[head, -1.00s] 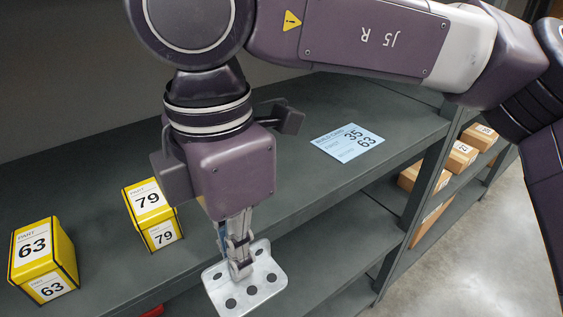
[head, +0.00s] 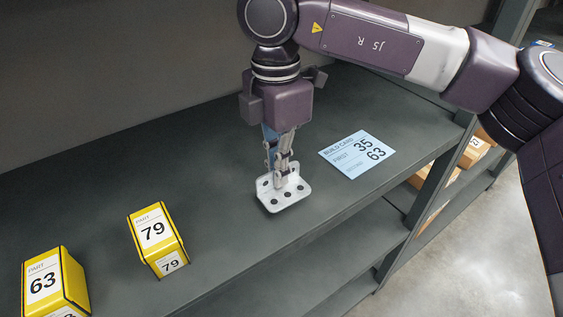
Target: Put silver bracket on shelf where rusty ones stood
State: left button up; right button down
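A silver bracket (head: 283,196), L-shaped with several dark holes in its flat plate, is at the middle of the grey shelf (head: 225,235), near the front edge. My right gripper (head: 282,172) points down with its fingers closed on the bracket's upright flange. The bracket's plate is low over the shelf top; I cannot tell whether it touches. No rusty brackets show on the shelf. My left gripper is outside the view.
A blue build card (head: 357,153) reading 35 and 63 lies right of the bracket. Yellow boxes marked 79 (head: 157,240) and 63 (head: 55,284) stand to the left. Cardboard boxes (head: 474,146) sit on a shelf beyond the post. Shelf between box 79 and bracket is clear.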

jog(key=shift+w+d, duration=0.1)
jog(key=shift+w, duration=0.5)
jog(key=shift+w+d+r+p, duration=0.1)
jog(key=shift+w+r+p, duration=0.05)
jog(key=shift+w+p, duration=0.2)
jog(key=shift+w+f+p, duration=0.15)
jog(key=shift+f+p, duration=0.15)
jog(key=shift+p, duration=0.15)
notch_tip(320, 180, down, 3)
jog(key=shift+r+p, duration=0.15)
jog(key=shift+p, duration=0.5)
jog(key=shift+f, duration=0.35)
jog(key=c, duration=2.6)
grip_release()
jog(key=shift+b, duration=0.3)
jog(key=o, duration=0.4)
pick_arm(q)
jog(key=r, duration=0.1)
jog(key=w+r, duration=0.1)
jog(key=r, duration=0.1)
pick_arm(e)
jog(key=shift+o, duration=0.2)
